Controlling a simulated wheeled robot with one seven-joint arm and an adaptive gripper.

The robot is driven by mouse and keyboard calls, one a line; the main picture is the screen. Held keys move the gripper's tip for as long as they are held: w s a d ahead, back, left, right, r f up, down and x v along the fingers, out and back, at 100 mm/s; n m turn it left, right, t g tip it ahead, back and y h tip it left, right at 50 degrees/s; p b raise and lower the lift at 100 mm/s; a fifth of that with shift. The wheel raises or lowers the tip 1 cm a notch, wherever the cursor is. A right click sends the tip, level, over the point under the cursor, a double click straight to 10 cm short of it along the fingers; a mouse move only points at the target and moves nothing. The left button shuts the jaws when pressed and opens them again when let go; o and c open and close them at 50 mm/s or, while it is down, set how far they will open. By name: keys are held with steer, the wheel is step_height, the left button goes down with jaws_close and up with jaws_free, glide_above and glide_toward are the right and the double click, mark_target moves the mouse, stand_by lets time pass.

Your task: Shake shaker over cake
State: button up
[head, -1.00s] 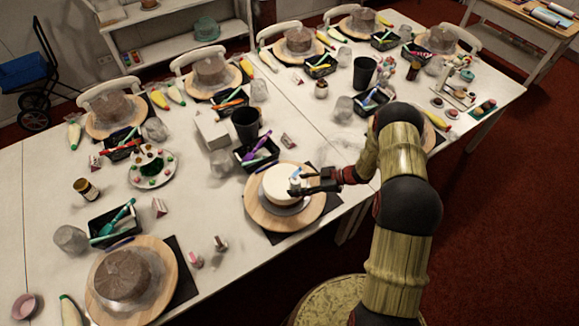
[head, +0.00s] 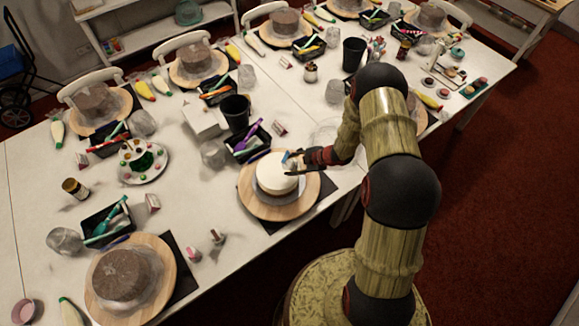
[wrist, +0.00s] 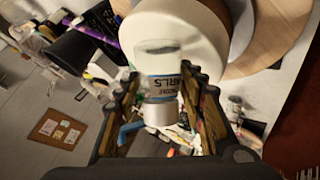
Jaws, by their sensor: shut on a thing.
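A white-topped round cake (head: 276,174) sits on a round wooden turntable (head: 252,203) near the table's front edge. The cake top (wrist: 205,38) also shows in the wrist view. My gripper (head: 293,163) is over the cake's right rear part. In the wrist view my gripper (wrist: 160,105) is shut around a small shaker (wrist: 160,88) with a blue label and dark letters. The shaker's clear end points toward the cake, and a silver end with a blue tab lies nearer the camera. In the head view the shaker is small and mostly hidden by my gripper.
A tool tray (head: 248,147) with a purple tool and a black cup (head: 235,110) stand behind the turntable. A brown cake (head: 120,272) on another board is at front left. Small pink and brown bottles stand between the boards.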

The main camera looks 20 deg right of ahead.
steer(key=shift+w+d+f+h+b, duration=0.1)
steer(key=shift+f+h+b, duration=0.25)
steer(key=shift+b, duration=0.55)
steer(key=n+t+h+b, duration=0.1)
steer(key=b, duration=0.3)
steer(key=shift+w+d+h, duration=0.1)
steer(key=shift+d+h, duration=0.05)
steer(key=shift+h, duration=0.1)
steer(key=h+b, duration=0.1)
steer(key=b, duration=0.5)
steer(key=shift+w+d+n+t, duration=0.1)
steer(key=shift+d+n+t, duration=0.05)
steer(key=shift+n+t, duration=0.25)
steer(key=h+b, duration=0.1)
steer(key=b, duration=0.5)
steer(key=shift+d+t, duration=0.15)
steer(key=shift+t, duration=0.15)
steer(key=n+t+h+b, duration=0.1)
steer(key=b, duration=0.9)
steer(key=shift+w+d+h, duration=0.1)
steer(key=shift+w+h, duration=0.05)
steer(key=shift+h, duration=0.25)
steer(key=n+t+h+b, duration=0.1)
steer(key=h+b, duration=0.1)
steer(key=b, duration=1.5)
steer(key=shift+n+t, duration=0.3)
steer(key=shift+r+p, duration=0.45)
steer(key=shift+p, duration=0.1)
steer(key=shift+h, duration=0.3)
steer(key=shift+n+t, duration=0.3)
